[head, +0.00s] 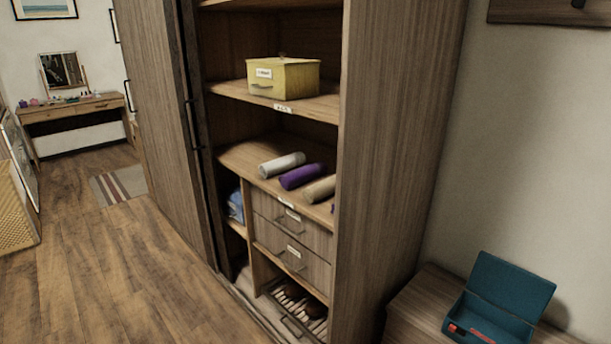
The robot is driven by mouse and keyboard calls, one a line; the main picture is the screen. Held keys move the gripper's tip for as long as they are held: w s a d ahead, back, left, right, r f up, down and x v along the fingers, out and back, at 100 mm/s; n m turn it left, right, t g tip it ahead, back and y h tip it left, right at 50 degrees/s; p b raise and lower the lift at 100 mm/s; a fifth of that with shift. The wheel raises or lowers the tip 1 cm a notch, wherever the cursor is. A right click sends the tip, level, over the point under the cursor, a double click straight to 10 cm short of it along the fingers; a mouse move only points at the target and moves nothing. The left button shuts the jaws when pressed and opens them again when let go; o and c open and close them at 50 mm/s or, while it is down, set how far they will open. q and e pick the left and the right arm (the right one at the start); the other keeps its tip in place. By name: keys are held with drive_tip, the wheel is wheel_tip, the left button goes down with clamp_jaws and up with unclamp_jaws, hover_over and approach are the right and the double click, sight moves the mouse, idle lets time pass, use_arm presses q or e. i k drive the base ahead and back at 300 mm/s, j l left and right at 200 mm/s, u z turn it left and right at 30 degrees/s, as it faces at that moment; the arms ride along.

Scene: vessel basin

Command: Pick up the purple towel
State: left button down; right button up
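The purple towel (303,176) is rolled up and lies on the middle shelf (240,157) of an open wooden wardrobe, in the head view. A white rolled towel (281,165) lies to its left and a beige rolled towel (321,188) to its right. A small bit of another purple thing shows at the wardrobe's right side panel, mostly hidden. Neither of my grippers is in view.
A yellow box (284,77) stands on the shelf above. Two drawers (291,227) are below the towels. The wardrobe's sliding door (165,110) is at the left. An open teal box (500,298) sits on a low cabinet at the right. The wooden floor (125,265) in front is clear.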

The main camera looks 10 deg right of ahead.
sight(291, 179)
drive_tip(key=i+j+z, duration=0.1)
drive_tip(key=i+j, duration=0.35)
drive_tip(key=j, duration=0.2)
drive_tip(key=i+j+z, duration=0.25)
drive_tip(key=i+j, duration=0.15)
drive_tip(key=j, duration=0.25)
drive_tip(key=i+j, duration=0.2)
drive_tip(key=j, duration=0.2)
drive_tip(key=i+j+z, duration=0.15)
drive_tip(key=j, duration=0.2)
drive_tip(key=i+j+z, duration=0.1)
drive_tip(key=j, duration=0.3)
drive_tip(key=i, duration=0.1)
